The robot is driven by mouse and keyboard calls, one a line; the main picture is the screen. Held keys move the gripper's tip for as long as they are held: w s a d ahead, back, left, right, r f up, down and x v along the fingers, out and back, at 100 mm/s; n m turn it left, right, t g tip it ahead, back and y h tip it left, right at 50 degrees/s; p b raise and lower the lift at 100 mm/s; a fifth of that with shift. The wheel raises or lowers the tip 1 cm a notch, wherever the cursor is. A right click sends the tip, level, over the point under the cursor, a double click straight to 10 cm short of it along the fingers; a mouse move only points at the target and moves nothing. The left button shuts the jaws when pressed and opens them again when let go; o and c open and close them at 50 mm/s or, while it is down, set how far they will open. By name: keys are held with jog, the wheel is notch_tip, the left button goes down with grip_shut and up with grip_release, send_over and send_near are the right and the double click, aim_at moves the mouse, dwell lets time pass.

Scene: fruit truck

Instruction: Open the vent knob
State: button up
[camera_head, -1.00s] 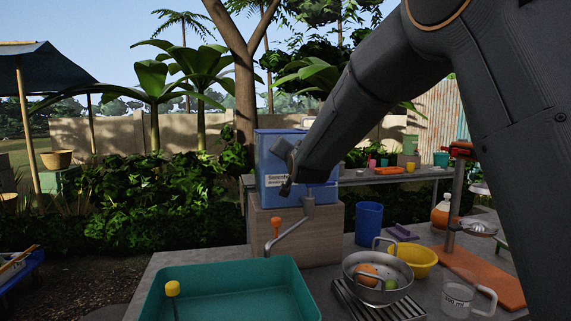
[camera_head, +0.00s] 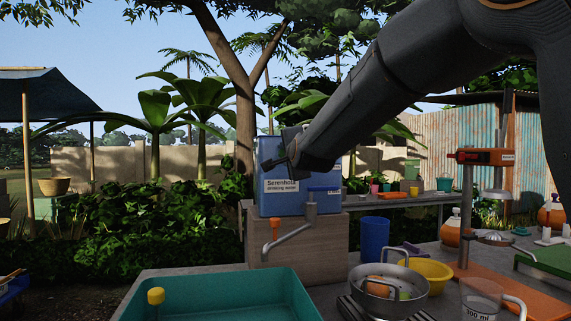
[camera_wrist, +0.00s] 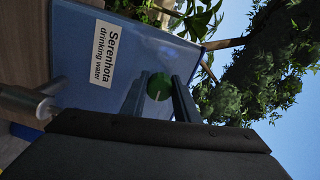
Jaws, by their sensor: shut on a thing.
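The blue water tank (camera_head: 268,150) stands on a wooden block, its white "Serenhota drinking water" label (camera_head: 281,186) facing me. In the wrist view the tank (camera_wrist: 160,48) looks turned sideways. The round green vent knob (camera_wrist: 159,87), with a pale line on it, sits between my two fingers. My gripper (camera_wrist: 160,93) is shut on it. In the head view my gripper (camera_head: 284,163) is at the upper part of the tank, and the knob is hidden behind it.
A blue cup (camera_head: 375,239), a metal pot (camera_head: 390,292) and a yellow bowl (camera_head: 434,273) stand to the right.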

jog(key=shift+m, duration=0.3)
jog(key=o, duration=1.1)
jog(key=shift+c, duration=0.2)
jog(key=shift+s, duration=0.1)
jog(key=b+v, duration=0.1)
jog(key=v, duration=0.6)
jog(key=shift+s, duration=0.3)
jog(key=shift+d, duration=0.1)
